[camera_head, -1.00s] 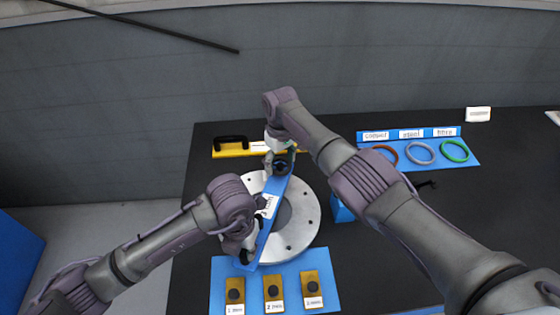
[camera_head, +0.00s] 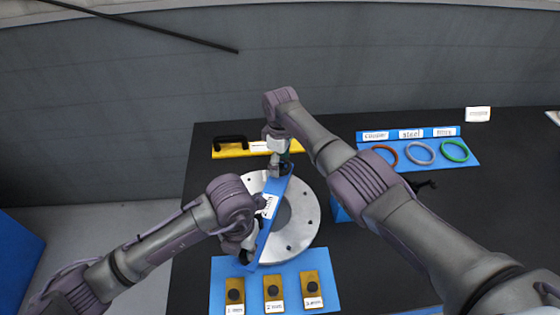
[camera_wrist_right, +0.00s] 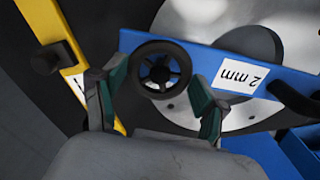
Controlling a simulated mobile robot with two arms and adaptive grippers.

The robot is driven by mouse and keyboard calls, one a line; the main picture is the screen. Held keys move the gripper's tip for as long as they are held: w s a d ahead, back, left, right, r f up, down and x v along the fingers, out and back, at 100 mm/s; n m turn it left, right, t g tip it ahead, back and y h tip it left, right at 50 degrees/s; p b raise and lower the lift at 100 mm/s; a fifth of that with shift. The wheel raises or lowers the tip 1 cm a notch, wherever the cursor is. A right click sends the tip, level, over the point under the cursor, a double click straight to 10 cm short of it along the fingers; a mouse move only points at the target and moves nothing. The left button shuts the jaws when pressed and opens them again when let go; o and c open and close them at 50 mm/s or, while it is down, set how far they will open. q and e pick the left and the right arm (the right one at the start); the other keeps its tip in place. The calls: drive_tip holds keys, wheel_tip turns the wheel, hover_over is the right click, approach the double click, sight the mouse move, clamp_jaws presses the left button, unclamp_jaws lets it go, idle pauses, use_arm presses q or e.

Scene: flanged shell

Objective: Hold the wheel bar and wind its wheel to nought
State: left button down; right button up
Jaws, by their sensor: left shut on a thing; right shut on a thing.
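The wheel bar (camera_head: 267,225) is a long blue bar with a white label, lying slantwise over the silver flange (camera_head: 305,225). In the right wrist view the bar (camera_wrist_right: 205,62) has a label reading 2 mm. Its black spoked wheel (camera_wrist_right: 160,70) is at the bar's far end. My left gripper (camera_head: 247,252) is shut on the bar's near end; its fingertips are partly hidden. My right gripper (camera_head: 280,167) is at the far end, and in the right wrist view its fingers (camera_wrist_right: 158,84) are shut on the wheel from both sides. No scale mark on the wheel is readable.
A blue plate (camera_head: 220,275) with several yellow-brown blocks lies in front of the flange. A yellow bar with a black handle (camera_head: 230,151) lies behind. A blue rack (camera_head: 466,160) with coloured rings stands right.

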sight(280, 165)
drive_tip(key=o, duration=1.2)
drive_tip(key=shift+c, duration=0.2)
wheel_tip(280, 165, up, 12)
